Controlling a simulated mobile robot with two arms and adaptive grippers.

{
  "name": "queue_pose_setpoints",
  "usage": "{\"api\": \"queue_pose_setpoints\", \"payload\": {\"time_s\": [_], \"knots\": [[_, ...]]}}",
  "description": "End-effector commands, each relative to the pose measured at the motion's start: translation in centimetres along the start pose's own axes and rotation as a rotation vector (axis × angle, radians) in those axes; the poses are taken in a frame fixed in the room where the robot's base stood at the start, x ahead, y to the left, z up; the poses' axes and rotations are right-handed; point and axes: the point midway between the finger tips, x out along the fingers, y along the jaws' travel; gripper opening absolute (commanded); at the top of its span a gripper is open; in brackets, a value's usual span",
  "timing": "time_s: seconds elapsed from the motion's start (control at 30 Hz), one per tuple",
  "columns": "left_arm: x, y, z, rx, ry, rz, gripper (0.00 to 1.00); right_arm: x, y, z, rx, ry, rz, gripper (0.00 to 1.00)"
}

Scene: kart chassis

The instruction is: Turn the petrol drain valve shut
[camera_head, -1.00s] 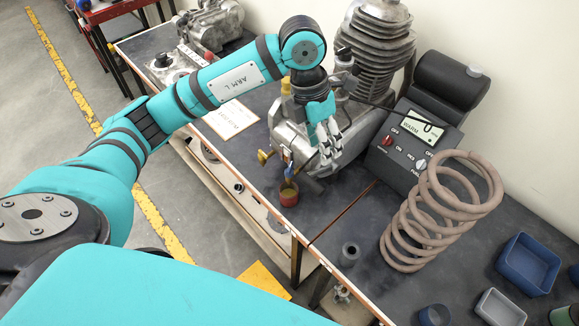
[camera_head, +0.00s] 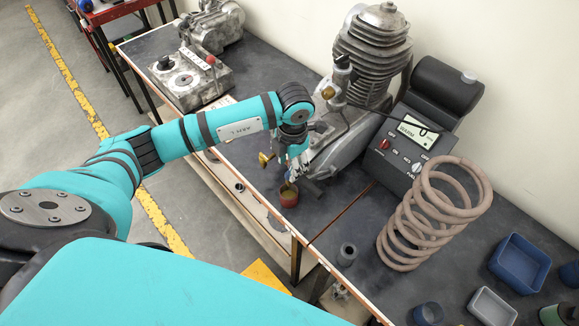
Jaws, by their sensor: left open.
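My left gripper (camera_head: 290,163) points down at the front of the engine block (camera_head: 340,140) on the bench. Its jaws are open, and they are just above a small red cup (camera_head: 289,199) with yellowish contents. The drain valve appears to be at the block's front, above the cup, but the gripper largely hides it. I cannot tell whether the jaws are around it or touching it. A brass fitting (camera_head: 264,159) sticks out just left of the gripper. My right gripper is not in view.
A control box (camera_head: 403,145) with a display reading WARM and a large coil spring (camera_head: 432,215) stand to the right. A small dark cylinder (camera_head: 347,254) and a blue bin (camera_head: 520,262) are nearer. Bare bench lies right of the cup.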

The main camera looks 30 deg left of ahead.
Motion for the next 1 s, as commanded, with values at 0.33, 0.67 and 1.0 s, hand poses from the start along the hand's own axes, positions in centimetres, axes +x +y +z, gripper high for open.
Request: {"api": "queue_pose_setpoints", "payload": {"time_s": [0.33,0.67,1.0], "knots": [[3.5,0.0,0.0,-0.001,0.000,0.000,0.46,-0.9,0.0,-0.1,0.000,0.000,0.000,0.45],[3.6,0.0,0.0,0.000,-0.001,0.000,0.38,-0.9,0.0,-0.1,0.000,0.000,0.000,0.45],[3.6,0.0,0.0,0.000,-0.001,-0.001,0.00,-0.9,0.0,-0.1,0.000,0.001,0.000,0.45]]}}
